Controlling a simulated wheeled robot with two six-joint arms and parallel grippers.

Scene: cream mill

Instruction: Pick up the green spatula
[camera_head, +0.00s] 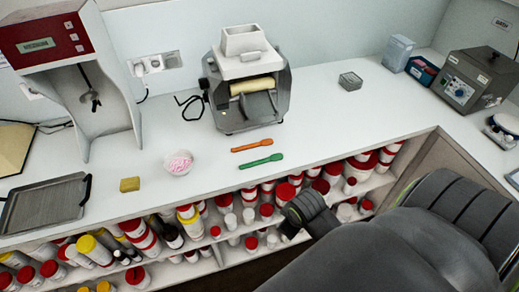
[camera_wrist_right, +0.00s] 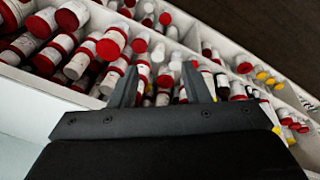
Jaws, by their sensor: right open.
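The green spatula (camera_head: 261,161) lies flat on the white counter near its front edge, in front of the roller machine. An orange spatula (camera_head: 258,145) lies just behind it, roughly parallel and apart. My right arm comes in from the lower right of the head view, with its end over the shelves below the counter edge. In the right wrist view my right gripper (camera_wrist_right: 160,84) is open, its fingers apart with nothing held, facing the shelved bottles. The spatula does not show in that view. My left gripper is not in view.
The roller machine (camera_head: 247,82) stands behind the spatulas. A bowl of pink stuff (camera_head: 179,162), a yellow sponge (camera_head: 130,184) and a grey tray (camera_head: 45,206) are to the left. Shelves of bottles (camera_head: 147,242) lie below the counter edge.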

